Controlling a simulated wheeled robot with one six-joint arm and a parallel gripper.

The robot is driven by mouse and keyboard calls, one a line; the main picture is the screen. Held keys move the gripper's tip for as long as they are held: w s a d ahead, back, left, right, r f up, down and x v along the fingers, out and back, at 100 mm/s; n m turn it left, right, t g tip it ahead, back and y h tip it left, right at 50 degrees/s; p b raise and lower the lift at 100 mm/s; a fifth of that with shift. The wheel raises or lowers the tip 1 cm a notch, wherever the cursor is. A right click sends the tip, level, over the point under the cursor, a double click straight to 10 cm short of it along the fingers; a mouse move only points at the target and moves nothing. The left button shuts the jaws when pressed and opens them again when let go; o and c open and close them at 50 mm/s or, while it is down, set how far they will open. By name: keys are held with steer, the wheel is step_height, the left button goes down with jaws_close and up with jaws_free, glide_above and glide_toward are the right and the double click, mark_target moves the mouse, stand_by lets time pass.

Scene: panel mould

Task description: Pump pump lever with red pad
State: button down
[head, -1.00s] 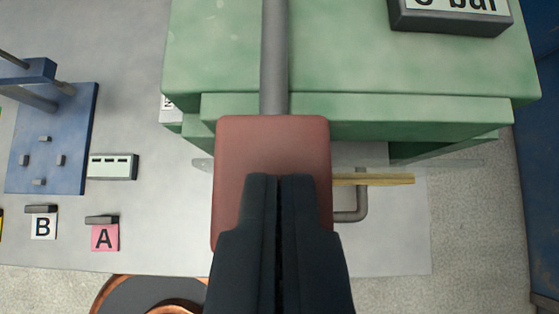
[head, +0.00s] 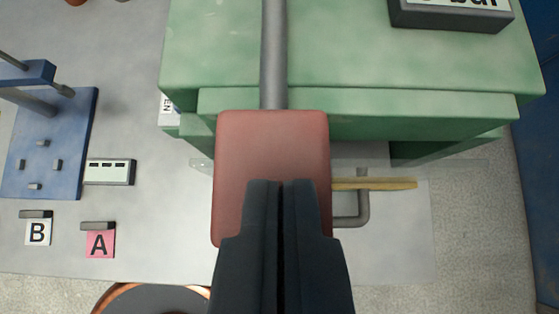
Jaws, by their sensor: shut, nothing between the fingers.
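The pump lever's red pad (head: 272,145) lies in the middle of the head view, at the near end of a grey lever bar (head: 274,60). The bar runs up over the green pump body (head: 360,55). My gripper (head: 280,185) is shut and empty. Its fingertips overlap the lower half of the pad in the view and hide part of it. I cannot tell whether they touch the pad or are above it.
A brass-coloured bar (head: 385,184) and a bent grey pipe (head: 362,208) are right of the pad. On the left are a blue plate with pegs (head: 60,150), a label A (head: 100,244) and a label B (head: 38,232). A copper-rimmed round thing (head: 150,298) is at lower left.

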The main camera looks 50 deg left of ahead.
steer(key=v, duration=1.1)
steer(key=shift+r, duration=0.5)
steer(key=shift+a, duration=0.15)
stand_by(1.5)
steer(key=s+d+f+m+t+h, duration=0.3)
steer(key=s+d+f+m+t, duration=0.1)
steer(key=s+f, duration=0.4)
steer(key=s+d+f+m+t+h, duration=0.4)
steer(key=s+d+f+m+t, duration=0.1)
steer(key=s+f+t, duration=0.3)
steer(key=shift+s+d+f+m, duration=0.15)
steer(key=shift+s+f+m, duration=0.15)
steer(key=shift+s+m, duration=0.3)
steer(key=shift+w, duration=0.1)
